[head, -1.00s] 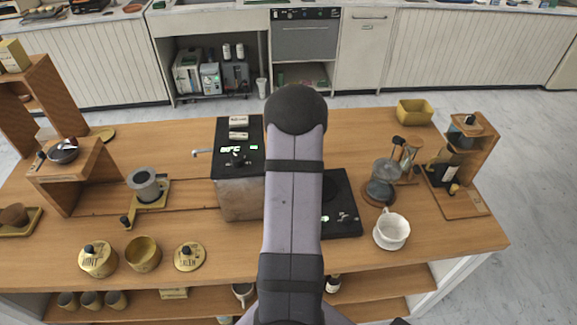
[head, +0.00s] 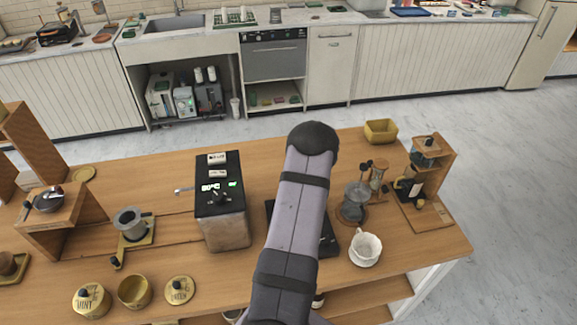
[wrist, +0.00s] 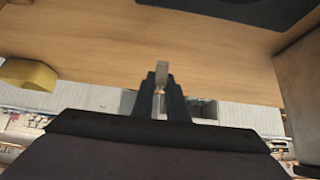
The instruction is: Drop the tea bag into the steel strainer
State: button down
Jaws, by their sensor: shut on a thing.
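My gripper (wrist: 161,84) shows in the wrist view, shut on a small pale tan piece that looks like the tea bag (wrist: 161,68). Only its upper part shows between the fingertips. In the head view my arm hides the gripper and the tea bag. A grey metal cup with a wide rim, which looks like the steel strainer (head: 131,217), stands on a yellowish tray at the left of the wooden counter. The strainer is not recognisable in the wrist view, and its distance from the gripper cannot be told.
A boxy steel machine (head: 223,227) stands left of my arm. Right of it are a glass brewer (head: 354,203), a white cup (head: 365,251) and a yellow tub (head: 380,131). Round tins and a yellow bowl (head: 134,290) line the front left. A wooden riser (head: 58,236) stands further left.

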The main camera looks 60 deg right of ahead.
jog(key=shift+s+d+p, duration=0.2)
jog(key=shift+s+d, duration=0.2)
jog(key=shift+d, duration=0.3)
jog(key=shift+s+d+p, duration=0.2)
jog(key=shift+s+d, duration=0.15)
jog(key=shift+d, duration=0.4)
jog(key=shift+s+d+p, duration=0.2)
jog(key=shift+s+d, duration=0.2)
jog(key=shift+d, duration=0.3)
jog(key=w+a+r+n+t+y+b, duration=0.1)
jog(key=w+a+r+n+y+b, duration=0.15)
jog(key=w+a+r, duration=0.7)
jog(key=w+a+r+n+t+y+b, duration=0.1)
jog(key=w+a+r+n, duration=0.2)
jog(key=w+a+r, duration=0.65)
jog(key=w+a+f+n+p, duration=0.1)
jog(key=w+a+f+p, duration=0.1)
jog(key=w+a, duration=0.4)
jog(key=w+a+f+n+y+p, duration=0.1)
jog(key=w+a, duration=0.5)
jog(key=a, duration=1.1)
jog(key=w+a+f+n+y+p, duration=0.1)
jog(key=w+a+f+p, duration=0.2)
jog(key=w+a, duration=0.3)
jog(key=shift+a+f, duration=0.65)
jog(key=shift+a, duration=2.25)
jog(key=shift+f+n, duration=0.15)
jog(key=shift+n, duration=0.1)
